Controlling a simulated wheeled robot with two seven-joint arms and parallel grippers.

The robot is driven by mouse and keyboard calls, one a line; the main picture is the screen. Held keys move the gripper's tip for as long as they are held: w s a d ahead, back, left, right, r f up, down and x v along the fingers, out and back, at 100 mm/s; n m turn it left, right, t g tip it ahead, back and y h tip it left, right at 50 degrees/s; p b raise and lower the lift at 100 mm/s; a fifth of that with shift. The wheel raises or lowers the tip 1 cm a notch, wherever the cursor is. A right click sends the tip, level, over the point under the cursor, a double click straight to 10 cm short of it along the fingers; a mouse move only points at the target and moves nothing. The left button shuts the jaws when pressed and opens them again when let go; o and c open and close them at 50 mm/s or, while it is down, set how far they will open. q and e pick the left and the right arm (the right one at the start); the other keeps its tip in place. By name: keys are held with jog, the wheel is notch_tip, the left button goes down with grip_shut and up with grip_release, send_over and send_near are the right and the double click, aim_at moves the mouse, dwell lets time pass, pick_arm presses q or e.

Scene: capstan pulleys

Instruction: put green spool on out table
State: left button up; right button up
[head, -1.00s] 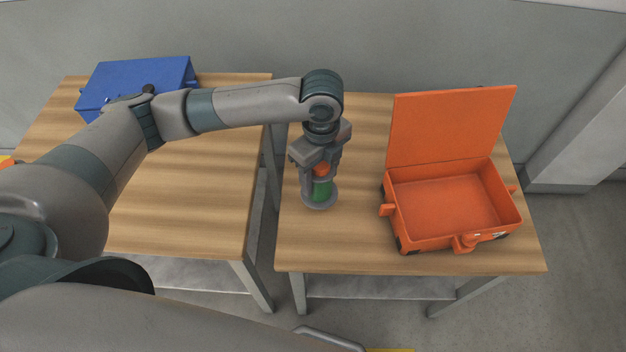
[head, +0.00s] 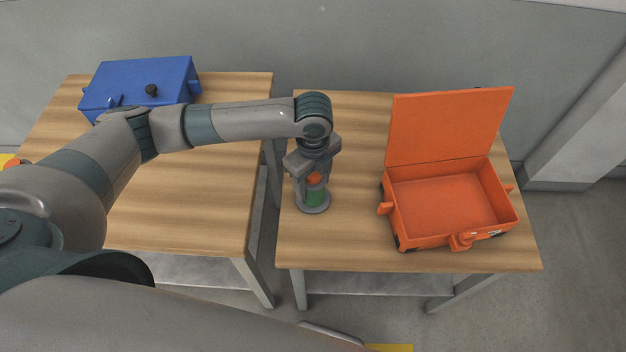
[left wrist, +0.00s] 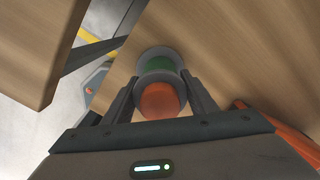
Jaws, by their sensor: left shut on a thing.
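The green spool (head: 315,197) has a green core between grey flanges and an orange knob on top. It is upright at the left side of the right-hand wooden table (head: 350,240). My left gripper (head: 315,182) points down over it and is shut on it, with one finger on each side of the orange knob. In the left wrist view, the spool (left wrist: 158,66) sits between the two fingers close to the table's edge. I cannot tell whether its base touches the tabletop. My right gripper is not in view.
An open orange box (head: 450,205) with its lid raised stands on the right of the same table. A closed blue box (head: 140,82) stands on the left-hand table (head: 190,210). A narrow gap separates the tables. The right-hand table's front left is clear.

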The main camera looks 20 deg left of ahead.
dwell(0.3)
pick_arm(q)
jog(key=o, duration=1.4)
jog(key=shift+f, duration=0.15)
jog(key=shift+o, duration=0.2)
notch_tip(320, 180, up, 11)
jog(key=b, duration=0.2)
jog(key=shift+d+b, duration=0.1)
jog(key=shift+b, duration=0.3)
jog(key=shift+r, duration=0.65)
